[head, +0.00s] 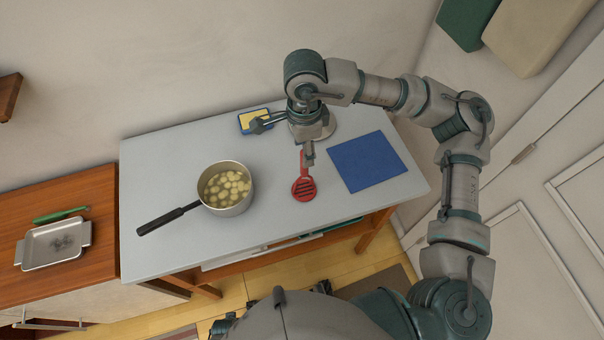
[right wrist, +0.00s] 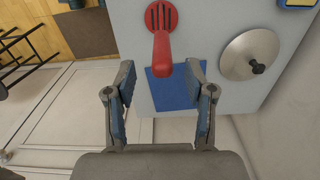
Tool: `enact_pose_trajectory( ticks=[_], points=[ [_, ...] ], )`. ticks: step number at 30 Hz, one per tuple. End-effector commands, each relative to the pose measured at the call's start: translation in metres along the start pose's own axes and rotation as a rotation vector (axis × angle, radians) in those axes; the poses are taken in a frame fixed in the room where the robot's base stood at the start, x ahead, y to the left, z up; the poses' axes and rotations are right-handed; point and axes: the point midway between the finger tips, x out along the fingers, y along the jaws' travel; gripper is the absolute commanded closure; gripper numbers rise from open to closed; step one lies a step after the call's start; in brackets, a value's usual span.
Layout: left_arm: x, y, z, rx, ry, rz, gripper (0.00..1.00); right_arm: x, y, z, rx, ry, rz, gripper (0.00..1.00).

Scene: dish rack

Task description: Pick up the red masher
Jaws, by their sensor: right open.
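The red masher (head: 303,188) lies on the grey table, its slotted head toward me and its handle running back under my right gripper. My right gripper (head: 284,140) is open over the handle end. In the right wrist view the masher (right wrist: 162,45) has its handle end between the two fingers of the gripper (right wrist: 161,72), with gaps on both sides. No contact shows, and the height above the handle is hard to judge. Of my left arm, only a dark part that may be its gripper (head: 222,326) shows at the bottom edge.
A pot of food pieces (head: 228,188) stands left of the masher, its black handle pointing left. A blue mat (head: 367,162) lies to the right. A round lid (right wrist: 250,55) is close beside the gripper. A yellow-and-blue sponge-like item (head: 247,119) lies behind.

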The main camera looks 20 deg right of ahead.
Motion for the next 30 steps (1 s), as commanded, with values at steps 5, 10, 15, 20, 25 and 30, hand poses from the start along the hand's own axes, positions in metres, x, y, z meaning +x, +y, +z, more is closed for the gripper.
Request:
enact_pose_trajectory(
  ticks=[5, 10, 15, 20, 25, 30],
  points=[
    [-0.001, -0.001, 0.000, 0.000, 0.002, -0.001, 0.60, 0.018, -0.002, 0.000, 0.001, -0.001, 0.004, 0.46],
    [0.003, -0.001, 0.005, 0.001, 0.001, -0.001, 0.60, 0.045, -0.004, 0.001, 0.001, -0.003, 0.002, 0.46],
    [0.004, 0.000, 0.007, 0.003, -0.005, 0.000, 0.60, 0.054, -0.004, 0.003, 0.001, -0.002, 0.001, 0.46],
    [0.004, 0.001, 0.002, 0.002, 0.003, 0.001, 0.60, 0.054, -0.004, 0.004, 0.000, -0.001, 0.001, 0.46],
    [0.003, 0.000, -0.001, 0.002, 0.006, 0.000, 0.60, 0.054, -0.004, 0.004, 0.000, -0.001, 0.001, 0.86],
    [0.003, 0.000, -0.001, 0.001, 0.006, 0.000, 0.60, 0.054, -0.004, 0.003, 0.001, -0.003, 0.001, 1.00]
  ],
)
